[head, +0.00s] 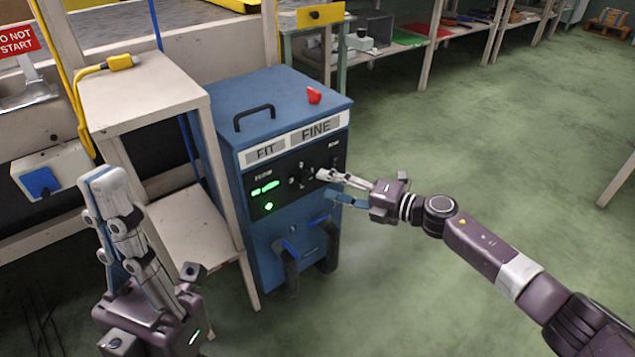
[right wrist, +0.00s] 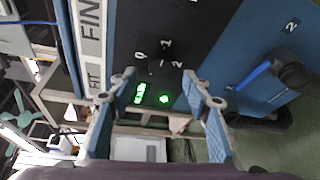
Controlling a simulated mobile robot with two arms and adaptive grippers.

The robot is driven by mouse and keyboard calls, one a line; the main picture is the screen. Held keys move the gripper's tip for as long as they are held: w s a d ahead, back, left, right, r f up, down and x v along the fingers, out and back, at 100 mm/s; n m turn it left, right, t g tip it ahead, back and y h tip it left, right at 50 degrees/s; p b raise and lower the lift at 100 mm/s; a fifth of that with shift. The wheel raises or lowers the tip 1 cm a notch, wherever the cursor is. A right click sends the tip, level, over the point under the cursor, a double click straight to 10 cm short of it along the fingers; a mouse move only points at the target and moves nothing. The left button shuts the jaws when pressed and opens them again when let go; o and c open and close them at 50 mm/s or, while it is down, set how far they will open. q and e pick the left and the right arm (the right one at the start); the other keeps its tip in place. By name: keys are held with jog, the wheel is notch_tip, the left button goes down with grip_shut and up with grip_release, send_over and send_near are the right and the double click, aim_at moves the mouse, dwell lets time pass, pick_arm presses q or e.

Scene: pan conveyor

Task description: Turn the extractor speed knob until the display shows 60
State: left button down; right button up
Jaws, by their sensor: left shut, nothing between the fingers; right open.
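The blue extractor cabinet (head: 225,100) has a black control panel (head: 262,210) on its front. A lit green display (head: 265,188) is on the panel, with a round green light (head: 269,206) below it. The display (right wrist: 140,93) also shows in the right wrist view, but its digits are too blurred to read. Dark controls sit right of the display; I cannot tell which is the speed knob. My right gripper (head: 330,186) is open in front of the panel's right part, with nothing between its fingers. My left gripper (head: 104,178) is shut and empty, raised left of the cabinet.
A pale wooden stand (head: 150,85) is close on the cabinet's left. A red object (head: 314,95) and a black handle (head: 254,115) are on the cabinet top. Black hoses (head: 290,268) hang at its lower front. Green floor (head: 480,140) is clear to the right.

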jog(key=v, duration=0.6)
jog(key=shift+s+d, duration=0.25)
jog(key=shift+d, duration=0.05)
